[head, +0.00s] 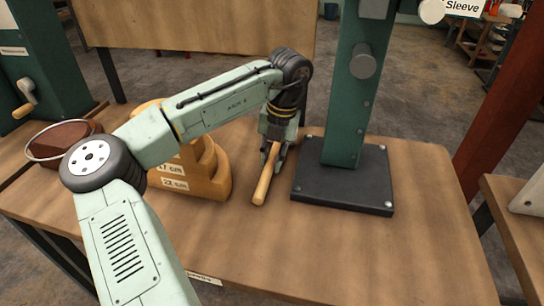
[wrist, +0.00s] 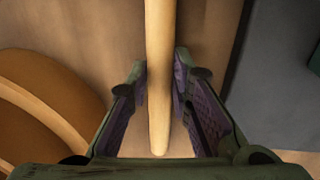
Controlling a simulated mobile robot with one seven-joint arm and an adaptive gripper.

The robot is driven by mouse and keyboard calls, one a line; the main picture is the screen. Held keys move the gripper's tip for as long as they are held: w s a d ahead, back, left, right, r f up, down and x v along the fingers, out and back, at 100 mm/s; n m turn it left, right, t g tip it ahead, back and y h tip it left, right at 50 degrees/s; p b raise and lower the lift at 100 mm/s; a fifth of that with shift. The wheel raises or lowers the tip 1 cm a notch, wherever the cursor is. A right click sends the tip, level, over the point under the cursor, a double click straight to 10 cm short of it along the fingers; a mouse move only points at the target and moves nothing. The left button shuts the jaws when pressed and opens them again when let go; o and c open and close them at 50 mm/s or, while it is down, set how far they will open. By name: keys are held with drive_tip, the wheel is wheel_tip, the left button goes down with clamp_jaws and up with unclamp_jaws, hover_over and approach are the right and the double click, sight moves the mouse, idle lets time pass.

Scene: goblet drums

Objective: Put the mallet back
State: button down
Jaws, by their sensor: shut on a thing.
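The mallet shows as a pale wooden handle (head: 264,184) in the head view, angled down toward the front of the bench. My gripper (head: 274,153) is shut on the mallet, around the upper part of the handle as seen there. In the wrist view, the handle (wrist: 159,115) runs lengthwise between the two padded fingers, one on each side. Its rounded end lies toward the palm. The mallet's head is not visible in either view. I cannot tell whether the handle touches the bench.
A stepped wooden block (head: 212,184) with size labels stands left of my gripper. A green column (head: 347,115) on a black base plate (head: 343,190) stands close on the right. A reddish-brown piece (head: 62,143) with a ring lies far left. The front right of the bench (head: 400,255) is clear.

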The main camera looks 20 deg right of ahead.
drive_tip(key=c, duration=1.4)
unclamp_jaws()
drive_tip(key=shift+c, duration=0.2)
wheel_tip(320, 180, up, 12)
drive_tip(key=s+d, duration=0.1)
drive_tip(key=shift+d, duration=0.25)
drive_tip(key=shift+f, duration=0.1)
